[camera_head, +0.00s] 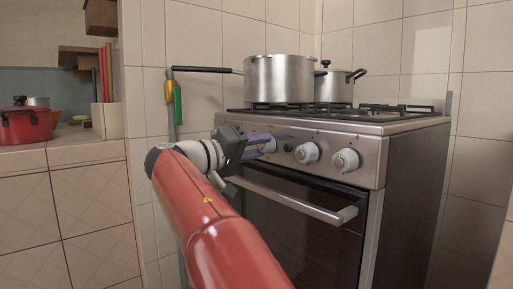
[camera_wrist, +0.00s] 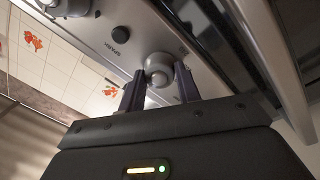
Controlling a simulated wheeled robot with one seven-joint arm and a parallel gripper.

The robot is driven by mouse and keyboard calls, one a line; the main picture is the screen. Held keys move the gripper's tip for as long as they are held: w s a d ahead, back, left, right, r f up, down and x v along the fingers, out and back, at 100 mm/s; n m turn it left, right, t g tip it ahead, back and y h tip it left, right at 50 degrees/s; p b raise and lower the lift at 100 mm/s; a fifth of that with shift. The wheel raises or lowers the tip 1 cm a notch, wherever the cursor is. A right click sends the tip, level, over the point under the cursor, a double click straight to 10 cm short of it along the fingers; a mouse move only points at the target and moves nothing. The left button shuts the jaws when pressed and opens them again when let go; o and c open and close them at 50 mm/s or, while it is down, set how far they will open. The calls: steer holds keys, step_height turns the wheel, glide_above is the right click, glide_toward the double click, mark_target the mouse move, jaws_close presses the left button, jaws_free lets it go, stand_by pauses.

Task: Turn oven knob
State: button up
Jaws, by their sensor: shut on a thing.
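The oven (camera_head: 300,215) has a metal front panel with a row of round white and grey knobs. My gripper (camera_head: 262,144) is at the left part of this panel, at a knob there, and partly hides it. In the wrist view my gripper (camera_wrist: 160,85) has a finger on each side of a round grey knob (camera_wrist: 159,66) and is shut on it. Two other knobs, a middle one (camera_head: 307,153) and a right one (camera_head: 345,161), are uncovered in the head view. A small black button (camera_head: 289,147) sits between the held knob and the middle one.
A silver oven door handle (camera_head: 290,198) runs just below the panel, close under my gripper. Two steel pots, a front one (camera_head: 279,79) and a rear one (camera_head: 334,86), stand on the stove top. A red pot (camera_head: 27,126) stands on the tiled counter at left.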

steer(key=o, duration=1)
steer(key=v, duration=0.7)
steer(key=shift+s+a+f+p, duration=0.1)
steer(key=shift+s+a+p, duration=0.1)
steer(key=shift+a+p, duration=0.15)
